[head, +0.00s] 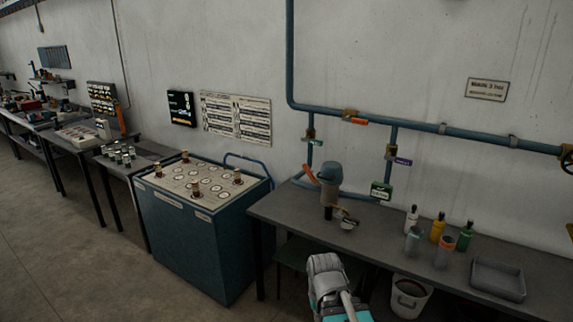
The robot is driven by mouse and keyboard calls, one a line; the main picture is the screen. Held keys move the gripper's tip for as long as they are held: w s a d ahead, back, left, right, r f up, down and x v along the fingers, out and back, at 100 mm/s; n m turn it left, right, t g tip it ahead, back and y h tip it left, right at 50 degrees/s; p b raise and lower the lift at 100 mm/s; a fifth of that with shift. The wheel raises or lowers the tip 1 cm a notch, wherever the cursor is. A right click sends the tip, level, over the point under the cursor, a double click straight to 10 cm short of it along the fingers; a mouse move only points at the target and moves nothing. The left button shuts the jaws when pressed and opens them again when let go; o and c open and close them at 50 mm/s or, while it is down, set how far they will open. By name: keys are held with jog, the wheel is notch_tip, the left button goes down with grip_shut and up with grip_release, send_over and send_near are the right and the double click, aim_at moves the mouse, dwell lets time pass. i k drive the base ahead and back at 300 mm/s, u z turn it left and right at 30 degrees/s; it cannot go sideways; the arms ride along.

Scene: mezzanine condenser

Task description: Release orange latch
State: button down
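An orange lever-like piece (310,173) sits at the left of a blue-grey canister (329,178) on the grey workbench, beside the blue wall pipes; I take it for the orange latch. It slants, with its upper end to the left. The picture is too small to tell whether it is fastened or loose. Part of my arm, grey and teal, rises at the bottom middle, in front of the bench and apart from the orange piece. I cannot make out any gripper fingers.
The grey workbench (400,237) bears bottles, tumblers and a grey tray (497,280) on its right. A white bucket (410,296) stands below. A blue cabinet (195,240) with a studded top stands left; open floor lies before it.

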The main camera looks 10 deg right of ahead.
aim_at(310, 174)
jog(key=u, duration=0.05)
jog(key=i, duration=1.4)
jog(key=z, duration=0.75)
jog(key=i, duration=0.5)
jog(key=z, duration=0.4)
jog(key=k, duration=0.9)
jog(key=i, duration=0.1)
jog(key=z, duration=0.15)
